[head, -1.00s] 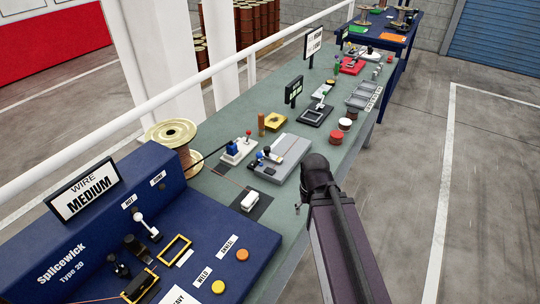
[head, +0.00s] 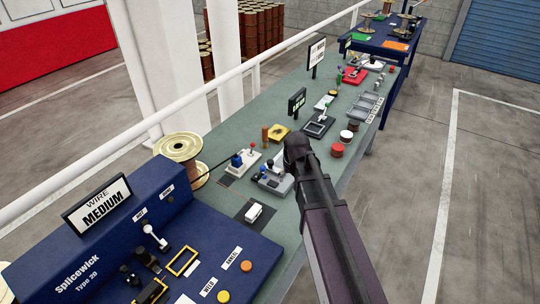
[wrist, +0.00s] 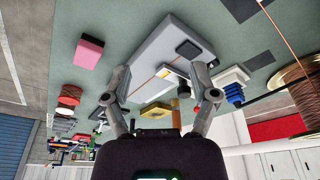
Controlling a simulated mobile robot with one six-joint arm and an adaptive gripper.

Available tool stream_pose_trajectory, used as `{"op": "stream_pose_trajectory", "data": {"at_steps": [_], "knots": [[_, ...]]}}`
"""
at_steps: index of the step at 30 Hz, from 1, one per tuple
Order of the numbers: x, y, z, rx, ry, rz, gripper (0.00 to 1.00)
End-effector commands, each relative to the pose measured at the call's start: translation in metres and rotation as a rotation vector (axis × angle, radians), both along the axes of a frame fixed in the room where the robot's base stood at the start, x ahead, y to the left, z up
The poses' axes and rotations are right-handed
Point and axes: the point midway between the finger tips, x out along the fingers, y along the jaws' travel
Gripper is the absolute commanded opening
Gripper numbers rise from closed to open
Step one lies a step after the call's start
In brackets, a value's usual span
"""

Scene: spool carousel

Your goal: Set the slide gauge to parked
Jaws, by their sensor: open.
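A flat grey block with small black and blue fittings, which looks like the slide gauge (head: 273,184), lies on the green bench; my arm hides its right part in the head view. In the wrist view the grey block (wrist: 165,45) fills the space ahead of my gripper (wrist: 160,70).
A small base with a blue block and red knob (head: 245,158) stands left of the grey block. A white piece (head: 254,212) lies on a dark patch in front. A wire spool (head: 182,146) and blue splicing machine (head: 130,245) are at left.

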Motion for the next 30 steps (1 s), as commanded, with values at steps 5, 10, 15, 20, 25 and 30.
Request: {"op": "stream_pose_trajectory", "data": {"at_steps": [5, 10, 15, 20, 25, 30], "knots": [[0.069, 0.029, 0.04, 0.01, -0.095, 0.04, 0.76], [0.1, 0.046, 0.056, 0.016, -0.15, 0.061, 0.76], [0.108, 0.051, 0.059, 0.019, -0.169, 0.068, 0.76], [0.108, 0.051, 0.058, 0.018, -0.169, 0.068, 0.76], [0.107, 0.051, 0.058, 0.018, -0.169, 0.067, 0.76], [0.109, 0.051, 0.054, 0.018, -0.169, 0.067, 0.76]]}}
